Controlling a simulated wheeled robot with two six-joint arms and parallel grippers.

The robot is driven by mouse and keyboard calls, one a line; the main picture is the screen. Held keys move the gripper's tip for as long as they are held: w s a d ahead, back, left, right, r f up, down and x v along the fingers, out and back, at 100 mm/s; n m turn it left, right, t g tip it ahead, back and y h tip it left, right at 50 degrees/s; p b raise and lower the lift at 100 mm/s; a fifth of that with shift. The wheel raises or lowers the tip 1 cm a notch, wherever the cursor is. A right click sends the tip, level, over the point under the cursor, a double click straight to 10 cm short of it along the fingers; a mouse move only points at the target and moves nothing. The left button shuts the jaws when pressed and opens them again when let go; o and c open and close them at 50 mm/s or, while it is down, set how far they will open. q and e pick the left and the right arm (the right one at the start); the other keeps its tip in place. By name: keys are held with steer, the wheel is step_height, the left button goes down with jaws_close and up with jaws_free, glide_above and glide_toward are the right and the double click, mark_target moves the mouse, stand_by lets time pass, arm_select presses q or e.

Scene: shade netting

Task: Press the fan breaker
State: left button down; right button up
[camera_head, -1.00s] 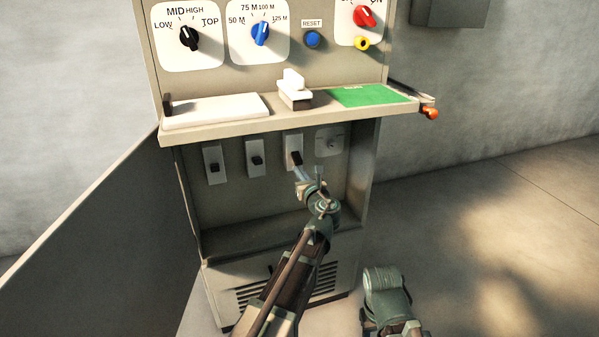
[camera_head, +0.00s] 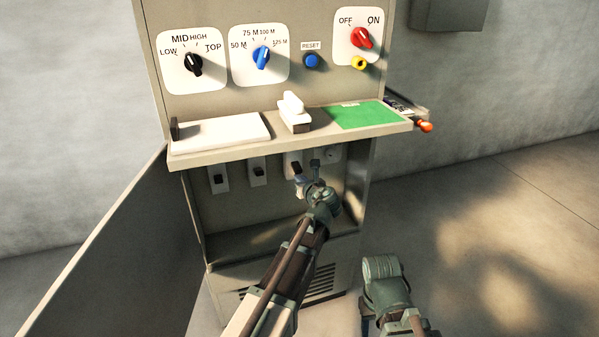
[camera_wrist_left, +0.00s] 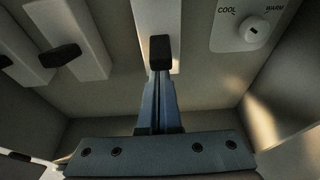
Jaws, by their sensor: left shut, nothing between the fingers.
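Three breakers with black toggles on pale plates sit in a row in the cabinet's lower recess: a left one (camera_head: 218,178), a middle one (camera_head: 258,172) and a right one (camera_head: 296,167). I cannot read a label naming the fan breaker. My left gripper (camera_head: 299,185) is shut and empty, just below the right breaker's toggle. In the left wrist view the closed blue-grey fingers (camera_wrist_left: 159,80) point at that black toggle (camera_wrist_left: 160,50), and I cannot tell whether they touch. Part of my right arm shows at the lower right, but its fingers are not visible.
A shelf (camera_head: 285,142) juts out above the breakers and holds a white block (camera_head: 294,112) and a green sheet (camera_head: 366,114). A COOL–WARM dial (camera_wrist_left: 251,31) is right of the breakers. An open door panel (camera_head: 95,250) stands at left. The floor at right is clear.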

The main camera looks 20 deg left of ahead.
mark_target(298, 169)
arm_select(q)
steer(key=shift+s+r+g+h+p, duration=0.1)
steer(key=shift+r+g+h+p, duration=0.9)
steer(key=shift+p, duration=1.95)
steer(key=shift+r+p, duration=0.4)
steer(key=shift+r, duration=0.3)
steer(key=shift+w, duration=0.2)
